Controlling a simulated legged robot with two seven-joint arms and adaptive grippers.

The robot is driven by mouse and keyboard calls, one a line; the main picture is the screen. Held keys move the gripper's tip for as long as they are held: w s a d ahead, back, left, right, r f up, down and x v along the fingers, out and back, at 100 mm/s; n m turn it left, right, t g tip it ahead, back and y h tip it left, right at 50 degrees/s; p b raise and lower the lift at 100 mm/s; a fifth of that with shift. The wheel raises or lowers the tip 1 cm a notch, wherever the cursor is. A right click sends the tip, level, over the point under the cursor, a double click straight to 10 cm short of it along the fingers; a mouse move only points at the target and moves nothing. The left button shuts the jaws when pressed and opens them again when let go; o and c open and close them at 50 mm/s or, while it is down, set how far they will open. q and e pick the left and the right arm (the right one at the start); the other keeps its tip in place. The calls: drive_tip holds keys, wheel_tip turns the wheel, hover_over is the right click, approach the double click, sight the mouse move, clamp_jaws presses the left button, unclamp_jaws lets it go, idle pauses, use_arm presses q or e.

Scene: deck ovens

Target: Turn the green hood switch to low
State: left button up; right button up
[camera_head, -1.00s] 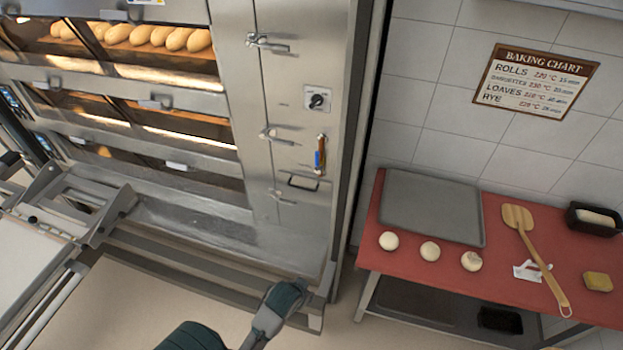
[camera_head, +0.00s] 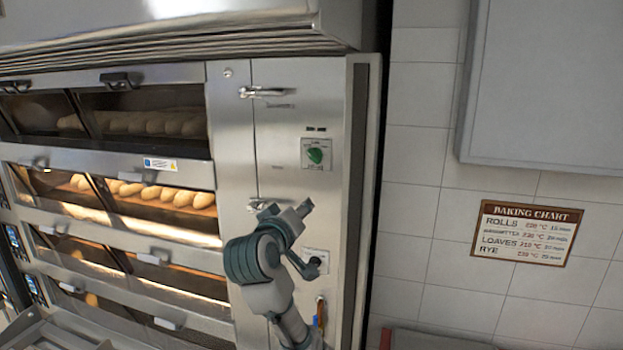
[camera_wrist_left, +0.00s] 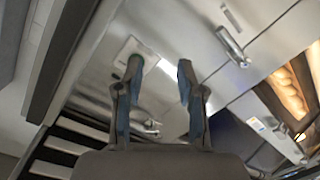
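The green hood switch (camera_head: 315,155) is a green knob on a pale square plate, high on the oven's right steel column. Its pointer setting is too small to read. In the wrist view, which looks upside down, the plate (camera_wrist_left: 124,52) shows behind one fingertip, with the green knob partly hidden. My left gripper (camera_head: 308,238) is below the switch in the head view, in front of the column. Its two fingers (camera_wrist_left: 160,63) stand apart with nothing between them, so it is open. I cannot tell whether a fingertip touches the knob. My right gripper is not in view.
A second plate (camera_head: 323,252) with a dark knob sits lower on the column, partly behind my gripper. Door latches (camera_head: 262,92) stick out left of the switch. The hood (camera_head: 180,45) overhangs above. A baking chart (camera_head: 526,232) hangs on the tiled wall to the right.

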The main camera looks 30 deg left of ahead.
use_arm(q)
drive_tip(key=n+t, duration=0.1)
approach(313, 159)
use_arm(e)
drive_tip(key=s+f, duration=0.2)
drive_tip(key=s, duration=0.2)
use_arm(q)
drive_tip(key=p+x, duration=0.6)
drive_tip(key=x, duration=0.2)
drive_tip(key=shift+r, duration=0.1)
drive_tip(key=shift+w, duration=0.5)
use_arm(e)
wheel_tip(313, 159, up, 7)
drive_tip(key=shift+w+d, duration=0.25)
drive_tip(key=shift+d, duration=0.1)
use_arm(q)
drive_tip(key=shift+a, duration=0.1)
drive_tip(key=shift+c, duration=1.4)
clamp_jaws()
